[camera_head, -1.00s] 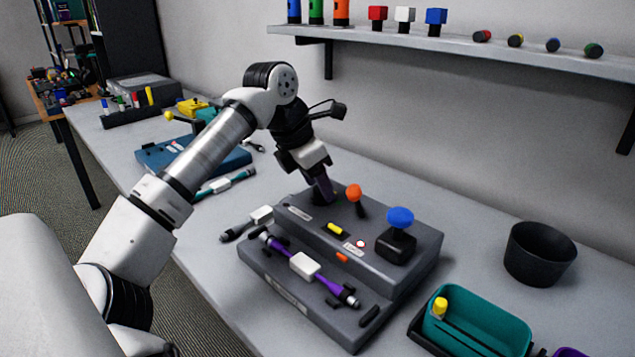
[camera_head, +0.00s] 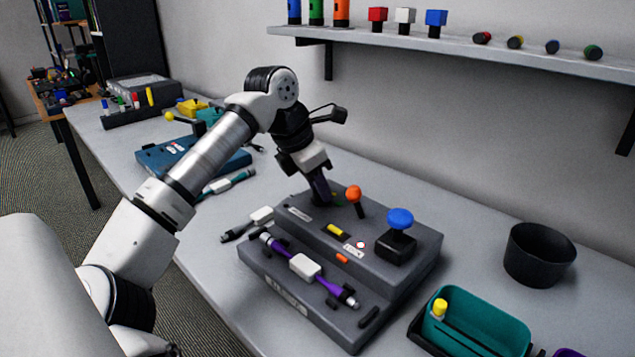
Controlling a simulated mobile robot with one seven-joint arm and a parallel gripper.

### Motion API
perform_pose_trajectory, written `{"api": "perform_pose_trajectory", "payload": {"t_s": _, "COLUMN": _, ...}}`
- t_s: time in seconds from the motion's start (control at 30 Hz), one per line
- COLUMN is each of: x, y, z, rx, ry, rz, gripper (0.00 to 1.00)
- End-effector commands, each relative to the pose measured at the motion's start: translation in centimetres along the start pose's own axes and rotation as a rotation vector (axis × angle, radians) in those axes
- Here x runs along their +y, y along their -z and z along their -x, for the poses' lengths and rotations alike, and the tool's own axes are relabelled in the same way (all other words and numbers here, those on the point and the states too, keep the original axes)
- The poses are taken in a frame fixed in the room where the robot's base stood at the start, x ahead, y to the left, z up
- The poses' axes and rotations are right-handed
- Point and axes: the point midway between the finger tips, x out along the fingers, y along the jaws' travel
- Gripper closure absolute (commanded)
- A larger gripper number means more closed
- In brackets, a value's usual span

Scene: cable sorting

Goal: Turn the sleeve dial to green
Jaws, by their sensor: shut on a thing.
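My gripper (camera_head: 321,191) points down at the left back part of the grey two-level device (camera_head: 400,272). It is shut on the sleeve dial, which is mostly hidden behind the fingers. A small green spot and a small yellow spot show just right of the fingertips. The colour that the dial points to cannot be made out. A purple cable (camera_head: 328,283) with a white box (camera_head: 305,266) in its middle lies in the holders on the device's lower front level.
An orange-knobbed lever (camera_head: 354,194) stands close right of my gripper, and a blue-topped plunger (camera_head: 400,219) stands farther right. A cable with a white block (camera_head: 262,215) lies left of the device. A black cup (camera_head: 540,254) and teal bin (camera_head: 480,325) stand right.

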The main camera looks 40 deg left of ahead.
Motion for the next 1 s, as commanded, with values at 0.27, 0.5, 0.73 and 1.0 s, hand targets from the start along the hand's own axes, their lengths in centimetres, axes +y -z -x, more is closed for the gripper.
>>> {"api": "perform_pose_trajectory", "payload": {"t_s": 0.27, "x": 0.17, "y": -0.15, "z": 0.29, "rx": 0.001, "ry": 0.065, "rz": -0.15, "gripper": 0.93}}
{"api": "perform_pose_trajectory", "payload": {"t_s": 0.5, "x": 0.34, "y": -0.24, "z": 0.34, "rx": 0.0, "ry": 0.151, "rz": -0.355, "gripper": 0.93}}
{"api": "perform_pose_trajectory", "payload": {"t_s": 0.73, "x": 0.49, "y": -0.32, "z": 0.25, "rx": 0.0, "ry": 0.233, "rz": -0.554, "gripper": 0.93}}
{"api": "perform_pose_trajectory", "payload": {"t_s": 1.0, "x": 0.63, "y": -0.4, "z": 0.12, "rx": 0.0, "ry": 0.316, "rz": -0.758, "gripper": 0.93}}
